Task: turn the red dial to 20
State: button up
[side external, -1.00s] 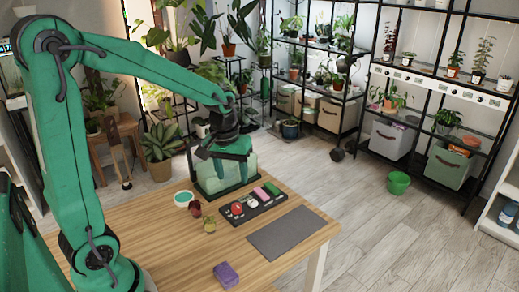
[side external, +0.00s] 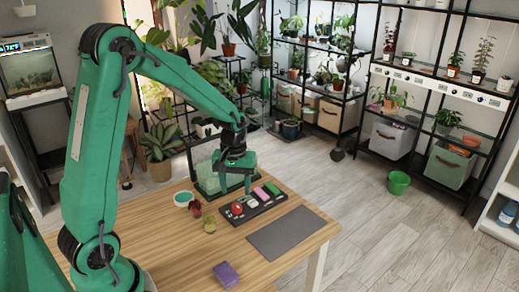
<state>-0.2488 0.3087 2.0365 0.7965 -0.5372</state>
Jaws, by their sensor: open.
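The red dial (side external: 237,208) sits at the left end of a dark panel (side external: 264,206) on the wooden table. Its scale and pointer are too small to read. My gripper (side external: 236,188) is open and empty, pointing down. In the picture it is just above the red dial, apart from it, in front of a clear glass tank. The panel also bears a whitish part (side external: 252,200), a pink part (side external: 261,193) and a green part (side external: 272,188).
The glass tank (side external: 207,187) stands behind the panel. A white dish with teal contents (side external: 183,198), a dark red item (side external: 196,208) and a yellowish item (side external: 209,225) are left of it. A grey mat (side external: 287,233) and a purple block (side external: 226,274) lie nearer. Bare table surrounds the block.

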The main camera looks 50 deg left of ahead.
aim_at(237, 205)
jog(key=shift+f, duration=3.15)
jog(key=c, duration=1)
